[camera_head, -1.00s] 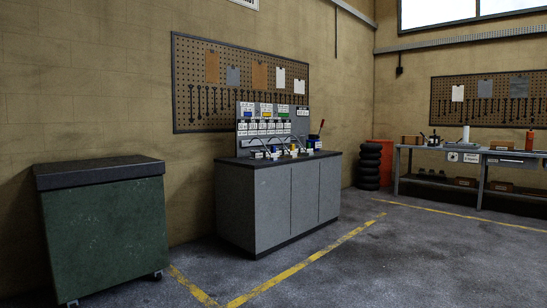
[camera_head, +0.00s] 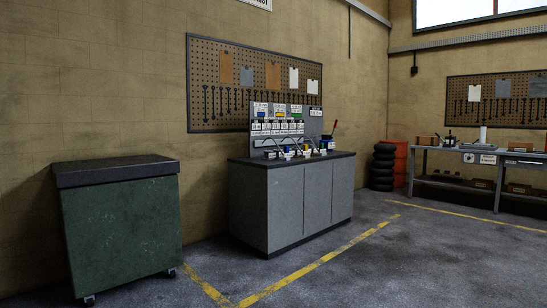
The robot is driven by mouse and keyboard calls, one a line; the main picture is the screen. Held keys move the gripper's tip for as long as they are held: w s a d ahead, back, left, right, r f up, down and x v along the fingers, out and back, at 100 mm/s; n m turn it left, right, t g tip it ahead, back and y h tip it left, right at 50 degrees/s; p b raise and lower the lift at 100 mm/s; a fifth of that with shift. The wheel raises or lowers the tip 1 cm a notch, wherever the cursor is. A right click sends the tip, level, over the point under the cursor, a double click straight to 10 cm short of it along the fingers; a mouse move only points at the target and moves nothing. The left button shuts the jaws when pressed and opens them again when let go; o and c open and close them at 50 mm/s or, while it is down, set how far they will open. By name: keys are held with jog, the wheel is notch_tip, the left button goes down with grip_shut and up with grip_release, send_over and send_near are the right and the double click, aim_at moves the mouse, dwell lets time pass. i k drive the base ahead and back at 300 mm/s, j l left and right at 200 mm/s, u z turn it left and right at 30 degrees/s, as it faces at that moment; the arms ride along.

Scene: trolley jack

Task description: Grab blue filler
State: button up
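A grey cabinet (camera_head: 285,205) with a dark top stands against the wall. An upright panel on it carries blue, yellow and green labels; the blue label (camera_head: 261,114) is at the left. Several small items with coloured parts stand on the cabinet top below the panel. A blue item (camera_head: 327,141) shows at the right end, near a red handle. From this distance I cannot tell which of these is the blue filler. My gripper is not in view.
A green bin (camera_head: 122,230) on castors stands at the left. Stacked black tyres (camera_head: 383,167) and a workbench (camera_head: 470,152) are at the right. A yellow floor line (camera_head: 320,262) runs in front of the cabinet. The floor around it is clear.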

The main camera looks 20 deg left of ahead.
aim_at(286, 155)
jog(key=i+j+u, duration=0.1)
jog(key=i+u, duration=0.35)
jog(key=i, duration=3.8)
